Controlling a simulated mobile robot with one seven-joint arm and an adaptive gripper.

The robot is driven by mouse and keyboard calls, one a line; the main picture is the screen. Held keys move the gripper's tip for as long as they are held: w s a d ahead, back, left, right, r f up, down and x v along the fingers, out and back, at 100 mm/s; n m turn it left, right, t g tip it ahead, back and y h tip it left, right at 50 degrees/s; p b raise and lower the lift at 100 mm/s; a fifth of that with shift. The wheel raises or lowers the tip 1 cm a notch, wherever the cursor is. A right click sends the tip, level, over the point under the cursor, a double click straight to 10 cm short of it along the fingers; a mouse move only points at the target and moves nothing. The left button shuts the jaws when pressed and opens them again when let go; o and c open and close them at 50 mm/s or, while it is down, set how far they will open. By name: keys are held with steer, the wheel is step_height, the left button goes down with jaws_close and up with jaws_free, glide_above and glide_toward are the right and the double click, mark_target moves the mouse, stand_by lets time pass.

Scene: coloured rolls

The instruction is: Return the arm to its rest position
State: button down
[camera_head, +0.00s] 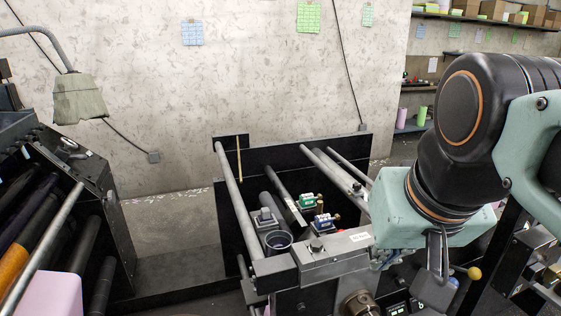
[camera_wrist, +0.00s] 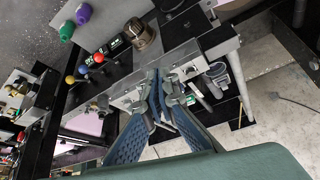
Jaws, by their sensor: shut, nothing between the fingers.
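My arm comes in from the right in the head view, its black and pale green links bent down over the machine. My gripper (camera_wrist: 158,88) is shut and empty in the wrist view, its blue ribbed fingers together. In the head view only part of the gripper (camera_head: 437,270) shows below the pale green wrist housing. It hangs over the right end of the machine's grey front beam (camera_head: 340,246). Whether it touches the machine cannot be told. No rest mark shows.
A machine with grey rollers (camera_head: 229,185) stands in the middle. A rack with dark and orange rolls (camera_head: 14,263) and a pink block (camera_head: 45,295) are at left. Knobs, including a purple one (camera_wrist: 83,13), stick out near my gripper. Floor is clear left of centre.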

steer(key=shift+w+a+r, duration=0.1)
steer(key=shift+r, duration=0.45)
steer(key=shift+r+p, duration=0.15)
steer(key=shift+p, duration=0.8)
steer(key=shift+p, duration=0.9)
steer(key=shift+s+d+f+p, duration=0.1)
steer(key=shift+s+f+p, duration=0.1)
steer(key=shift+f+p, duration=0.75)
steer(key=shift+s+d+f+p, duration=0.15)
steer(key=shift+f+p, duration=0.35)
steer(key=shift+p, duration=0.7)
